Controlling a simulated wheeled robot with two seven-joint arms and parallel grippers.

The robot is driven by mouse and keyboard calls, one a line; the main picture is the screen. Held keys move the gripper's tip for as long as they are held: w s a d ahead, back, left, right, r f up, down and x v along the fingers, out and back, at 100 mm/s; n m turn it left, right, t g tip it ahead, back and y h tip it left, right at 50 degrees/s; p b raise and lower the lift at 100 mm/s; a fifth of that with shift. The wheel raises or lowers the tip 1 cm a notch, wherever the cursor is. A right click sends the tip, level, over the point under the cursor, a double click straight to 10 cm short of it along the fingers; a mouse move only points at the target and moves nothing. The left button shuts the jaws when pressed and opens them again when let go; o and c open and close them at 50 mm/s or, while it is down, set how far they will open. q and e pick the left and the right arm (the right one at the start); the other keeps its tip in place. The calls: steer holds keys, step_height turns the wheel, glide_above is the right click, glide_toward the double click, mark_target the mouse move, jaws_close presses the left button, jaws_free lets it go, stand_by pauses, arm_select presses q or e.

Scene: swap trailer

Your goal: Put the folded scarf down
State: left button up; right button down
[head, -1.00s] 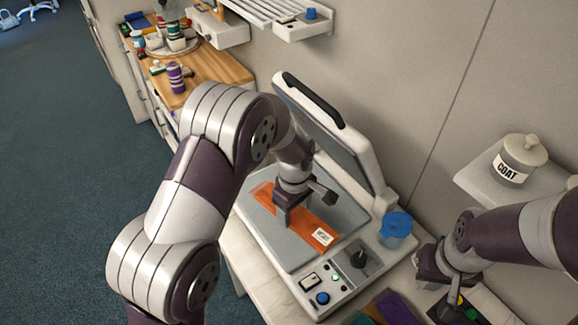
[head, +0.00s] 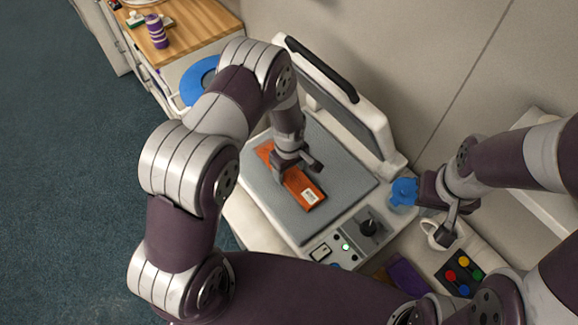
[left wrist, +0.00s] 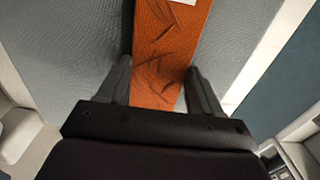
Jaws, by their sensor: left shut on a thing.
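The folded scarf (head: 300,188) is an orange strip with a white label near its front end. In the head view it is over the grey bed (head: 255,200) of an open-lidded machine. I cannot tell whether it touches the bed. My left gripper (head: 287,172) is shut on the scarf's middle, covering part of it. In the left wrist view, the fingers (left wrist: 160,85) stand at either side of the orange scarf (left wrist: 165,50). My right gripper (head: 440,205) is beside a blue-lidded container and a white mug; its fingers are unclear.
The machine's raised lid (head: 345,100) stands behind the bed. The blue-lidded container (head: 404,191) and white mug (head: 437,236) stand to the right. A pad with coloured buttons (head: 462,272) lies near the mug.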

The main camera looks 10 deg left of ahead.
arm_select(q)
steer(key=shift+s+d+r, duration=0.1)
steer(key=shift+s, duration=0.15)
steer(key=o, duration=0.8)
steer(key=shift+o, duration=1.4)
steer(key=shift+w+f, duration=0.1)
steer(key=shift+f, duration=0.1)
arm_select(e)
steer(key=shift+s+d+f, duration=0.1)
steer(key=shift+s+f, duration=0.05)
steer(key=shift+f, duration=0.05)
arm_select(q)
steer(key=shift+r, duration=0.1)
arm_select(e)
steer(key=shift+r, duration=0.1)
